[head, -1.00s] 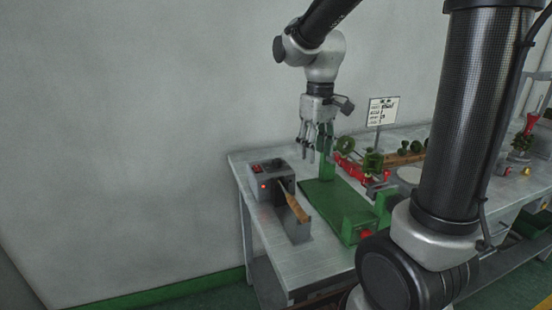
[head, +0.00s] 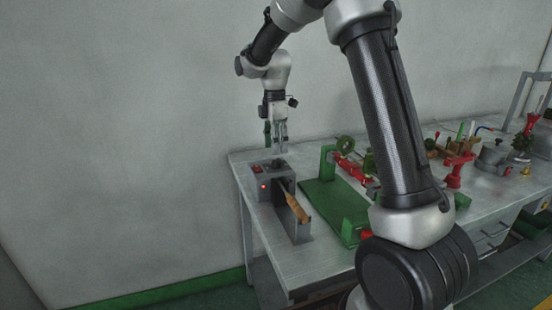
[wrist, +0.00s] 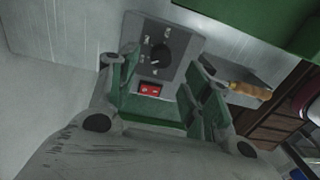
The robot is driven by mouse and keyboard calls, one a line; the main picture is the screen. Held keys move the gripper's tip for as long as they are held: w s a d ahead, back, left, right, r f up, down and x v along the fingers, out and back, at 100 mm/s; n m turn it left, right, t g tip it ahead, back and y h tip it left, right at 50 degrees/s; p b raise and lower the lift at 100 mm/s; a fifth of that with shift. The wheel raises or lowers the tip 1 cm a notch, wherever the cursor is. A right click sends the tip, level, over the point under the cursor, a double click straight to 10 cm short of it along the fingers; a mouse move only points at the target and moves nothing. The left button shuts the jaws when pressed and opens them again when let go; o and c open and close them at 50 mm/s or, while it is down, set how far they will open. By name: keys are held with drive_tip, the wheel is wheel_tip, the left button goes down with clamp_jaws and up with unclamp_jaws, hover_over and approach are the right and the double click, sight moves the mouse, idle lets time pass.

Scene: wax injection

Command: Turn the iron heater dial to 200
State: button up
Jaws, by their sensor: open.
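The number the dial points to is too small to read.
A soldering iron with a wooden handle (head: 297,208) rests in a stand right beside the heater. A green press plate (head: 322,198) with upright green parts lies further right. The wall stands close behind the table. The table's left edge is near the heater.

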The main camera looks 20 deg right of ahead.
sight(276, 160)
wheel_tip(276, 160, down, 5)
drive_tip(key=shift+s+f, duration=0.1)
drive_tip(key=shift+s, duration=0.05)
drive_tip(key=shift+c, duration=0.5)
drive_tip(key=c, duration=0.9)
